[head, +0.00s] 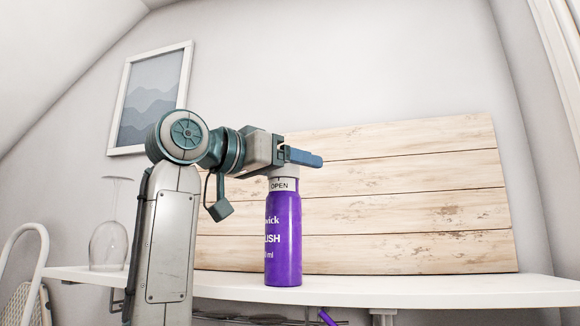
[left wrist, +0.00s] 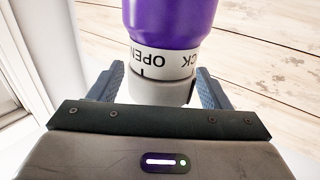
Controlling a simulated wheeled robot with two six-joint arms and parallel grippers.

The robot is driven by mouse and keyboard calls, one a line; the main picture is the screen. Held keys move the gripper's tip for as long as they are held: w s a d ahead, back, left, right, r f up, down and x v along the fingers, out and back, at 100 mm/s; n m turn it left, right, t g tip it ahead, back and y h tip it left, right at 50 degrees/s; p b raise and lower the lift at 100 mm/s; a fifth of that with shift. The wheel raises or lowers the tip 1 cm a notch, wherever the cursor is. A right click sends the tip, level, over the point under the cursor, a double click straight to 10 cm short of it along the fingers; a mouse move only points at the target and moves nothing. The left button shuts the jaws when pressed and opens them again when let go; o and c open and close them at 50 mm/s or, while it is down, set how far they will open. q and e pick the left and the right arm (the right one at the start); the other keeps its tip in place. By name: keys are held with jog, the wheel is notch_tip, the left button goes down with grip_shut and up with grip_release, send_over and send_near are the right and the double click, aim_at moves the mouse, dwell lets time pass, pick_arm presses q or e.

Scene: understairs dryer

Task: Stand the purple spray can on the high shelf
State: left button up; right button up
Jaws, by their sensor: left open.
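The purple spray can (head: 283,240) stands upright on the white shelf (head: 420,291), with its pale cap marked "OPEN" at the top. My left gripper (head: 303,157) is at the level of the can's top, just above or beside the cap. In the left wrist view the can (left wrist: 170,20) has its cap end towards the palm, and the open fingers (left wrist: 160,72) lie on either side of the cap. There is a visible gap at the fingers. My right gripper is not in view.
A wine glass (head: 108,245) stands upside down on the shelf at the left. Wooden planks (head: 420,200) back the shelf. A framed picture (head: 150,98) hangs on the wall. The shelf right of the can is clear.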

pick_arm(q)
jog(key=b+v, duration=0.4)
jog(key=v, duration=0.8)
dwell(0.6)
